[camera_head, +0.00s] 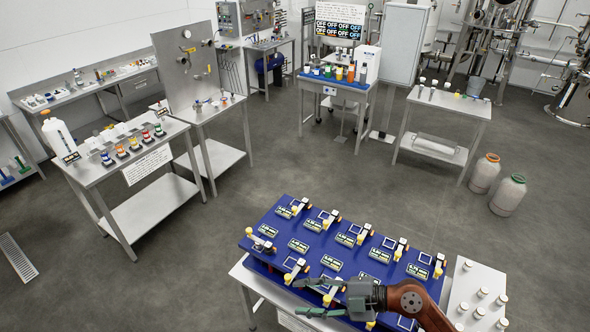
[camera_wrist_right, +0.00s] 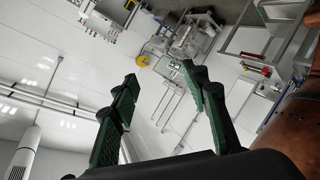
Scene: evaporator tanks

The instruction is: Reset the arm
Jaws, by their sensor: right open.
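My right arm comes in from the lower right in the head view. Its right gripper (camera_head: 304,298) hangs over the front part of a blue board (camera_head: 262,222) on a metal table. The two green fingers are spread apart with nothing between them. In the right wrist view the open right gripper (camera_wrist_right: 158,84) shows against white wall and distant tables, again empty. The board carries several small stations with yellow knobs and labels; the arm hides some at the front. My left gripper is not in view.
White-capped bottles (camera_head: 481,293) stand on the table's right end. Two large jugs (camera_head: 508,195) stand on the floor at right. A table with a white bottle (camera_head: 58,132) is at left. The grey floor (camera_head: 300,165) between tables is largely clear.

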